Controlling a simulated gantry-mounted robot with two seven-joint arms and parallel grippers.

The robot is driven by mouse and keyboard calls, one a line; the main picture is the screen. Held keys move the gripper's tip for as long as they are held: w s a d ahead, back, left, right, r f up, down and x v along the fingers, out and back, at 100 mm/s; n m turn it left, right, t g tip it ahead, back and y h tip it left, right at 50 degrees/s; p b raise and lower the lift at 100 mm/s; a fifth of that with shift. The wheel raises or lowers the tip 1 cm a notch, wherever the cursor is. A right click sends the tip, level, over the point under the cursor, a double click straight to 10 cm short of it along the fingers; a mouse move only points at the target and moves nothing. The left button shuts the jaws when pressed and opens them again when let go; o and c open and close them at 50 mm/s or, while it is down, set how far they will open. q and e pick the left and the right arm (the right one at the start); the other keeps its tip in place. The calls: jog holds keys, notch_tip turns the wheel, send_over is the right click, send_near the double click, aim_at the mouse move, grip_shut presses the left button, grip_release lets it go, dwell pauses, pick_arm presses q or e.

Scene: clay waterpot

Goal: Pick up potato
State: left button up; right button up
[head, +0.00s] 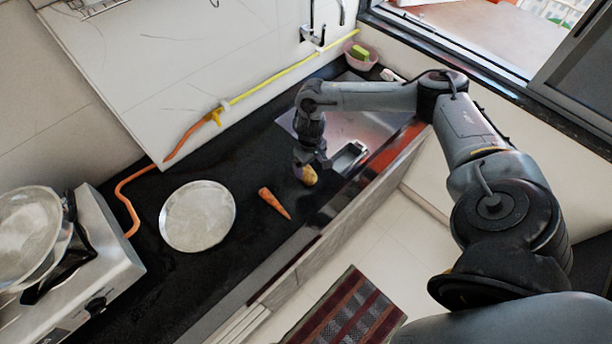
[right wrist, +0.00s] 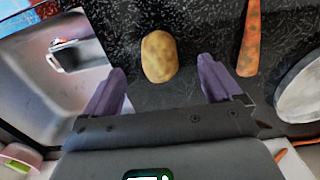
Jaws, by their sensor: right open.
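A yellow-brown potato (head: 309,176) lies on the black countertop near the sink's edge in the head view. In the right wrist view the potato (right wrist: 159,57) lies just beyond and between the two purple fingers. My right gripper (head: 308,164) is right above the potato and partly hides it. In the right wrist view my right gripper (right wrist: 160,88) is open, with nothing between its fingertips. The potato is apart from both fingers in that view. My left gripper is in neither view.
A carrot (head: 274,203) lies left of the potato, and a round metal plate (head: 198,216) lies further left. A sink (head: 350,118) is to the right. A stove (head: 88,270) with a pan stands at the left. A pink bowl (head: 360,60) sits in the far corner.

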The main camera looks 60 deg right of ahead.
aim_at(309, 173)
jog(key=shift+w+d+f+b, duration=0.15)
jog(key=shift+f+b, duration=0.15)
jog(key=shift+f, duration=1.65)
jog(key=shift+w+d+f+b, duration=0.15)
jog(key=shift+f+b, duration=0.1)
jog(key=shift+f, duration=1.65)
jog(key=c, duration=1.2)
jog(key=shift+r, duration=0.15)
